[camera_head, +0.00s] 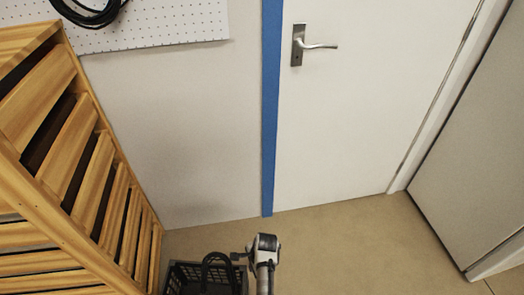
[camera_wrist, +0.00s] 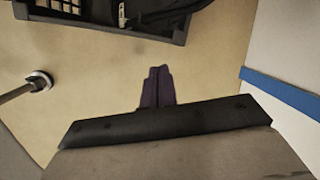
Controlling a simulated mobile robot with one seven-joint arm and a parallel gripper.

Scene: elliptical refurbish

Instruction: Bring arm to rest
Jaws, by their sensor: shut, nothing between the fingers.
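My gripper (camera_wrist: 158,70) shows in the wrist view as two dark fingers lying side by side, with no gap and nothing between them. They point over bare floor toward a black crate. In the head view my pale grey and black arm stands at the bottom middle, just right of the crate (camera_head: 174,283). The fingers cannot be made out clearly there. The crate also shows at the top of the wrist view (camera_wrist: 100,22), apart from the fingers in the picture.
A dark curved object (camera_head: 207,262) is in the crate. A slatted wooden structure (camera_head: 75,150) fills the left. A white door (camera_head: 365,110) with a metal handle stands behind, beside a blue strip (camera_head: 269,110). A large pale panel (camera_head: 480,150) is at right. Beige floor (camera_head: 350,250) is clear right of my arm.

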